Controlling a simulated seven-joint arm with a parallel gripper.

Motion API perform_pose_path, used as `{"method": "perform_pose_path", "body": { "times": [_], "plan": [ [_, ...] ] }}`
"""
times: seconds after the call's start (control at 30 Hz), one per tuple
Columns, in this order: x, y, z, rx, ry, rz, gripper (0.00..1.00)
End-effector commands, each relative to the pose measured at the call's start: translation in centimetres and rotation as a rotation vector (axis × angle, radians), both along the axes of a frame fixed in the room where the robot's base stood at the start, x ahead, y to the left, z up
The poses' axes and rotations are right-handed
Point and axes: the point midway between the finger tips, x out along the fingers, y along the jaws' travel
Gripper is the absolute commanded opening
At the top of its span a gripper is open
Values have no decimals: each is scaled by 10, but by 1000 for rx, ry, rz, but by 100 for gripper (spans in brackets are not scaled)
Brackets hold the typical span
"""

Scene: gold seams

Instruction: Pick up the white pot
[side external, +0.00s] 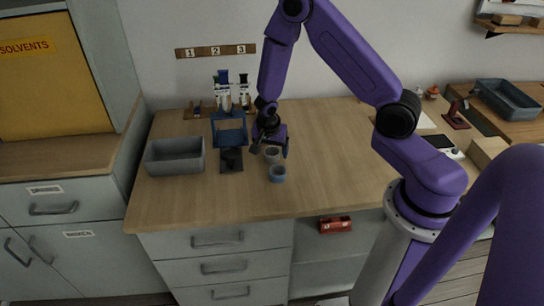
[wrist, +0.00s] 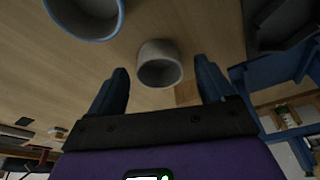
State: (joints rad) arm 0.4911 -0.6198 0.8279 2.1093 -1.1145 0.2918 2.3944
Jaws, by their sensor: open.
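The white pot (side external: 272,155) is a small pale cup-like pot on the wooden bench, directly below my gripper in the side view. In the wrist view the white pot (wrist: 158,50) shows between the two blue fingertips, with its round mouth facing the camera. My gripper (side external: 270,149) is open and points down, with a gap on each side of the pot in the wrist view (wrist: 164,72). I cannot tell whether the fingertips are level with the pot or above it. Nothing is held.
A blue-rimmed pot (side external: 278,174) stands close in front of the white pot. To the left are a black square base (side external: 231,162), a blue stand (side external: 229,132) with bottles behind, and a grey bin (side external: 175,156). The bench's right middle is clear.

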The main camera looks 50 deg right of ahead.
Motion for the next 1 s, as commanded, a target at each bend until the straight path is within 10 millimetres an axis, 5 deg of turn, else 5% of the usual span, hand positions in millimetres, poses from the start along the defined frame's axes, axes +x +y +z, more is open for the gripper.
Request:
{"method": "perform_pose_path", "body": {
  "times": [0.23,0.4,1.0],
  "plan": [
    [0,0,-1,0,0,0,78],
    [0,0,-1,0,0,0,23],
    [1,-1,9,0,-2,-1,23]
  ]
}}
